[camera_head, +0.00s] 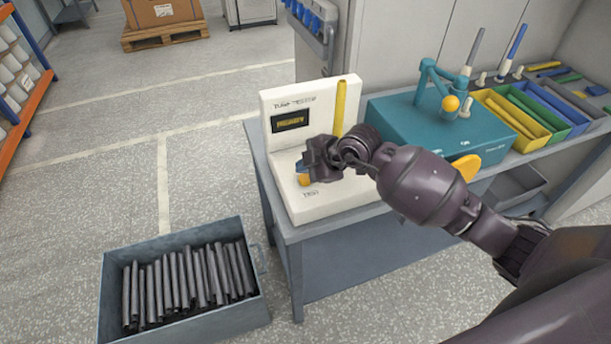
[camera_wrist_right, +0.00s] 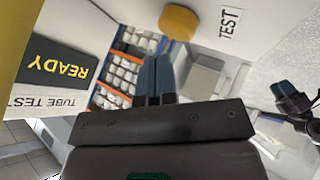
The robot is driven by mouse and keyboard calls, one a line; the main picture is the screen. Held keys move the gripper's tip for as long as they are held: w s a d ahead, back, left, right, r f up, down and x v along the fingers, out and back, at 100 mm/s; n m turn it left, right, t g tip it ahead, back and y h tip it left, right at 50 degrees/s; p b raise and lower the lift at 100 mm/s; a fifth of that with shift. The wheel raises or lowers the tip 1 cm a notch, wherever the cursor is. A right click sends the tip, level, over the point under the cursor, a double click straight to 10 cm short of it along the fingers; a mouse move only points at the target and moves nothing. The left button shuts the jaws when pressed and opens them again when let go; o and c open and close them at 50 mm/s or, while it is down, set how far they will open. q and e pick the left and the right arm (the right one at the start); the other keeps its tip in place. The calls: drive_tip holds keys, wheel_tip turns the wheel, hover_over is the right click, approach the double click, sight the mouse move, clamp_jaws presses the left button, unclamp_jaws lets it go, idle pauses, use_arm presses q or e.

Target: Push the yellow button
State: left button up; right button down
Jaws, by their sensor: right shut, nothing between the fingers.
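The tube tester (camera_head: 318,205) is a cream white unit on the bench's left end, with a dark display (camera_head: 290,121) that reads READY in the wrist view (camera_wrist_right: 57,68). The rounded yellow button (camera_head: 304,180) sits on its base beside the word TEST. It also shows in the wrist view (camera_wrist_right: 178,22), beyond the fingertips and slightly right. My right gripper (camera_head: 301,166) is shut and empty, just above the button. Its blue fingers (camera_wrist_right: 155,62) lie together, visibly apart from the button. A dark shape with a blue tip, seemingly my left gripper (camera_wrist_right: 284,90), shows at the right edge of the wrist view.
A yellow tube (camera_head: 341,108) stands upright at the tester. A teal machine (camera_head: 440,131) with an orange ball and coloured bins stand to the right. A grey crate (camera_head: 181,242) of dark tubes is on the floor at lower left. Open floor lies left of the bench.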

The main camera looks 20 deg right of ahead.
idle(1.0)
drive_tip(key=shift+f, duration=0.35)
drive_tip(key=shift+f, duration=0.15)
idle(0.3)
drive_tip(key=shift+f, duration=0.45)
idle(0.7)
drive_tip(key=shift+r+p, duration=0.55)
drive_tip(key=shift+p, duration=0.2)
drive_tip(key=shift+r+p, duration=0.45)
drive_tip(key=shift+p, duration=0.1)
